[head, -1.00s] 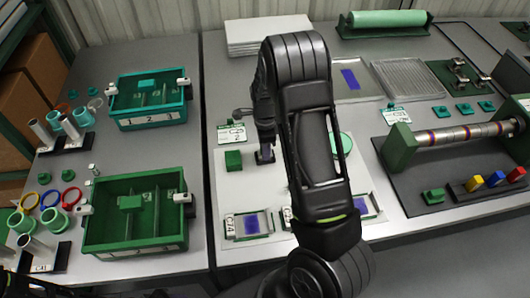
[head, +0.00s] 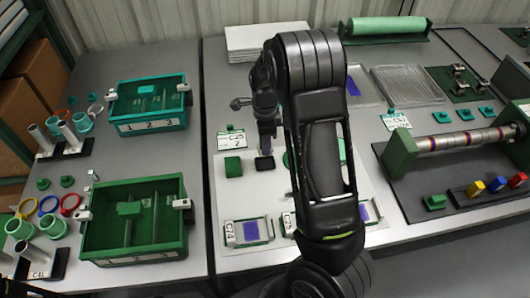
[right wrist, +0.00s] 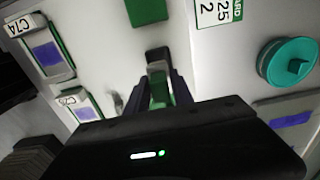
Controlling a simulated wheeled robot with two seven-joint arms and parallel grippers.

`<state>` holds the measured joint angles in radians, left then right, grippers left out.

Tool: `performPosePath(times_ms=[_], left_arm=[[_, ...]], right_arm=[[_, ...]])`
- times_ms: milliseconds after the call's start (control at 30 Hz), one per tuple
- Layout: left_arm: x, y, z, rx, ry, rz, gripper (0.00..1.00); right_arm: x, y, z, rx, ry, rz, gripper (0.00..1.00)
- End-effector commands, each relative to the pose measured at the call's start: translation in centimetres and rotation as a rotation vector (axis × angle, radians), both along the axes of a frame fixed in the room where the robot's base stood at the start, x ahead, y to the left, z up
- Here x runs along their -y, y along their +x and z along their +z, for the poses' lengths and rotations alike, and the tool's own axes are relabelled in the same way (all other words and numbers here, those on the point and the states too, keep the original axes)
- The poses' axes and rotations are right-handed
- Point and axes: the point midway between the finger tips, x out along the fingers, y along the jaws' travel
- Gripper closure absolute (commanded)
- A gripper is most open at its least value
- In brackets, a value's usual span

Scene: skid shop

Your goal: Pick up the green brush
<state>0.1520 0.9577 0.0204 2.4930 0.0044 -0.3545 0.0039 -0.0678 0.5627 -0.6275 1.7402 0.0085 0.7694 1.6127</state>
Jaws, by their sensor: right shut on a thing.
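My right gripper (head: 266,150) points down over the white board, right of a dark green block (head: 233,166). In the right wrist view its two fingers (right wrist: 160,92) are closed on the green brush (right wrist: 158,88), whose green part shows between them. A grey and dark end of the brush (right wrist: 158,56) sticks out past the fingertips. In the head view only a small dark end (head: 264,163) shows below the fingers; the rest is hidden by my gripper and arm. I cannot tell whether it touches the board. My left gripper does not show.
A teal round lid with a knob (right wrist: 288,65) lies close by. Framed blue pieces (head: 248,230) lie at the board's front. Two divided bins, one teal (head: 150,126) and one green (head: 135,250), stand left. A roller on green stands (head: 465,138) is at right.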

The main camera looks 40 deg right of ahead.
Motion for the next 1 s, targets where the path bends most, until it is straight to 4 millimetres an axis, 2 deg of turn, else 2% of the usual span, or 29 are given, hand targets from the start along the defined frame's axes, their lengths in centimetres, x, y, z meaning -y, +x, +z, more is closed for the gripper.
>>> performPosePath(times_ms=[100, 300, 867, 900, 1000], left_arm=[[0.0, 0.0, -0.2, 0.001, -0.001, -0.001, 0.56], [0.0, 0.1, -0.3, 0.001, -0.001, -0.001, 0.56], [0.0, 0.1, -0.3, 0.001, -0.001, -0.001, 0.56], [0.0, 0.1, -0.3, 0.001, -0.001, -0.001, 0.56], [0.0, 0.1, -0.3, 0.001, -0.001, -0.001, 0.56]], right_arm=[[0.0, 0.1, 2.3, 0.005, -0.001, 0.002, 1.00], [0.0, 0.0, 4.1, 0.001, 0.000, 0.001, 1.00], [0.0, 0.0, 4.1, 0.000, 0.000, 0.001, 1.00], [0.0, 0.0, 4.1, 0.000, 0.000, 0.001, 0.74], [0.0, 0.0, 4.1, 0.000, 0.000, 0.001, 0.82]])
